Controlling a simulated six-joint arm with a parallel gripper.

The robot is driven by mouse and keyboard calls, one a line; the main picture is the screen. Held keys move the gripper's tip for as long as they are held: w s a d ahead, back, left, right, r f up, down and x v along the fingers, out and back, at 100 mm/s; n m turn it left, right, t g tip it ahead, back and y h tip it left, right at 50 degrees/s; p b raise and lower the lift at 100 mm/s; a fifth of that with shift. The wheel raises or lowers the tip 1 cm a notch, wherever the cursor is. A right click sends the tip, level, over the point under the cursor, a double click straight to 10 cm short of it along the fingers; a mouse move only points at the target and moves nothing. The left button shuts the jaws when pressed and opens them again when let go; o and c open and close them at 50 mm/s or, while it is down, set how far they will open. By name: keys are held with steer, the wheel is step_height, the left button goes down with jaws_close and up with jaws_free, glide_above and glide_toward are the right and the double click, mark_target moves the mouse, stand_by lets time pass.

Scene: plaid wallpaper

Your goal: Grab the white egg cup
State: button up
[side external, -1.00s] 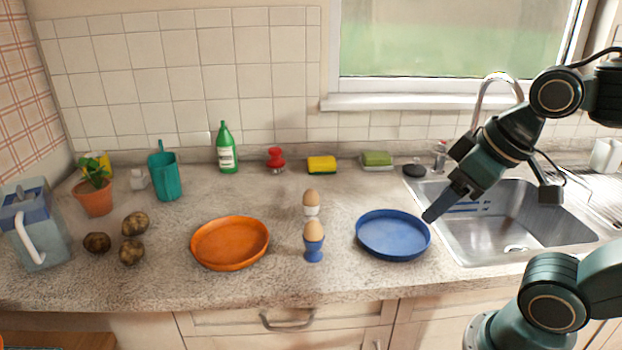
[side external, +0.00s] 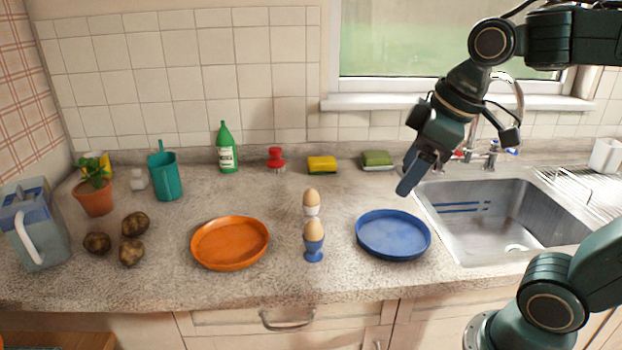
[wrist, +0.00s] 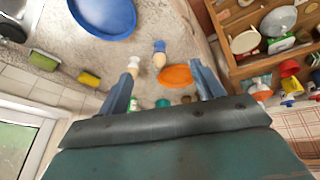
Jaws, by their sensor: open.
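The white egg cup (side external: 312,211) stands on the counter behind the blue egg cup (side external: 313,254), with a brown egg (side external: 311,195) upright in it. The blue cup's egg hides part of the white cup. In the wrist view the white egg cup (wrist: 134,61) shows close to the left fingertip in the picture, and the blue egg cup (wrist: 159,46) lies between the fingers' lines. My gripper (side external: 404,190) is open and empty, above and behind the blue plate, to the right of the cups. Both fingers of my gripper (wrist: 164,68) show apart.
The blue plate (side external: 393,250) lies right of the cups and the orange plate (side external: 195,246) lies left. A yellow sponge (side external: 321,165), red brush (side external: 275,160) and green bottle (side external: 226,150) stand along the back wall. The sink (side external: 490,255) is at right. Counter between cups and blue plate is clear.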

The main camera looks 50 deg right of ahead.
steer(key=w+r+n+g, duration=0.1)
steer(key=w+n, duration=0.4)
steer(key=w, duration=0.4)
steer(key=n+g, duration=0.4)
steer(key=n, duration=0.9)
glide_above(311, 203)
steer(key=w+d, duration=0.2)
steer(key=d, duration=0.1)
step_height(311, 203, down, 10)
steer(key=shift+r+y, duration=0.15)
steer(key=shift+y, duration=0.25)
steer(key=shift+s+a+f, duration=0.1)
steer(key=shift+a+f, duration=0.05)
steer(key=shift+f, duration=1.25)
steer(key=shift+s+a+f, duration=0.1)
steer(key=shift+a+f, duration=0.1)
steer(key=shift+f, duration=1.25)
steer(key=shift+a+f, duration=0.15)
steer(key=shift+f, duration=1.25)
steer(key=shift+f, duration=0.1)
steer(key=shift+s+a+f, duration=0.1)
steer(key=shift+a+f, duration=0.05)
steer(key=shift+f, duration=1.1)
steer(key=shift+s+a+f, duration=0.1)
steer(key=shift+f, duration=1.15)
